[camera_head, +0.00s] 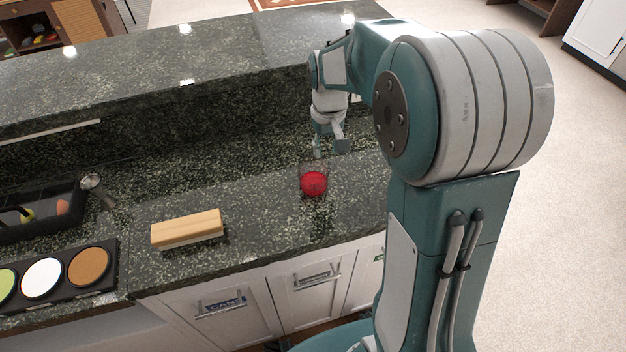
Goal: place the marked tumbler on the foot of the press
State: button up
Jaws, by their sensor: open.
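A clear tumbler (313,182) with a red lower part or contents stands upright on the dark speckled stone counter, right of the middle of its lower level. My gripper (330,150) is open and empty, pointing down just behind and slightly right of the tumbler, apart from it in the picture. The fingertips are small here, and their height above the counter is hard to tell. I cannot make out a press or its foot; my arm covers the counter's right part.
A wooden-topped block (187,229) lies left of the tumbler near the front edge. Further left are a metal fitting (92,183), a dark sink or bin (40,212) and a tray of coloured discs (85,288). A raised ledge (150,80) runs behind.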

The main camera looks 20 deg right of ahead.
aim_at(328, 164)
jog(key=shift+s+f, duration=0.25)
jog(key=shift+f, duration=0.75)
jog(key=shift+s+f, duration=0.2)
jog(key=shift+f, duration=0.85)
jog(key=shift+s+f, duration=0.25)
jog(key=shift+f, duration=0.75)
grip_shut()
